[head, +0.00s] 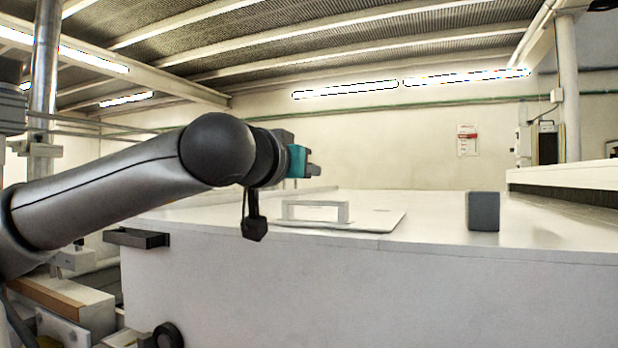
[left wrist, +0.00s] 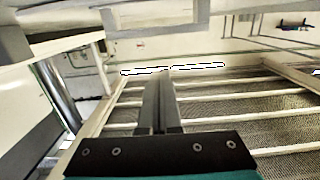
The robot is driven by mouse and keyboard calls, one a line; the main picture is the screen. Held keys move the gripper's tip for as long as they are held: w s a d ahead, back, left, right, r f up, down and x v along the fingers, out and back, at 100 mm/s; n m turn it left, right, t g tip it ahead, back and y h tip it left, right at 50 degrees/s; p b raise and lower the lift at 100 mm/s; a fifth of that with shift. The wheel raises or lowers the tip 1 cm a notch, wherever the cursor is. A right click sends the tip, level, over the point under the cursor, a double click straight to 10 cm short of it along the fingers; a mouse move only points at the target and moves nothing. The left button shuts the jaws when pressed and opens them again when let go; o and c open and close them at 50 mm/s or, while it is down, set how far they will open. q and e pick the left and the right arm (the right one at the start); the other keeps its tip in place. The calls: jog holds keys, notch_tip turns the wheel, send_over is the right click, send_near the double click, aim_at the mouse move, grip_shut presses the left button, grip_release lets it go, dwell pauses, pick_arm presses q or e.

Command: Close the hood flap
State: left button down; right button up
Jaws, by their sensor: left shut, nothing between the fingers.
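The hood flap (head: 383,219) is a thin pale panel on top of the large white housing. It looks flat or nearly flat; I cannot tell whether any gap stays under its edge. A white bridge-shaped handle (head: 315,205) stands up from it. My left gripper (head: 314,170) is shut and empty, above the handle and apart from it in the picture. In the left wrist view its two dark fingers (left wrist: 160,105) lie together, and a pale frame like the handle (left wrist: 155,18) shows at the top. My right gripper is in no view.
The white housing (head: 250,285) fills the front. A dark grey block (head: 483,211) stands on its top, right of the flap. A dark bracket (head: 137,238) sticks out at its left edge. A raised white ledge (head: 565,176) bounds the right. The air above the top is open.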

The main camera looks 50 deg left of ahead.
pick_arm(q)
jog(key=s+d+f+b, duration=0.3)
jog(key=s+f, duration=0.3)
jog(key=s, duration=0.1)
jog(key=shift+d+f, duration=0.15)
jog(key=shift+d, duration=0.2)
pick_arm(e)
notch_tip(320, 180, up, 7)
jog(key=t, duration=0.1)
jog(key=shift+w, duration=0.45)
pick_arm(q)
jog(key=shift+w, duration=0.1)
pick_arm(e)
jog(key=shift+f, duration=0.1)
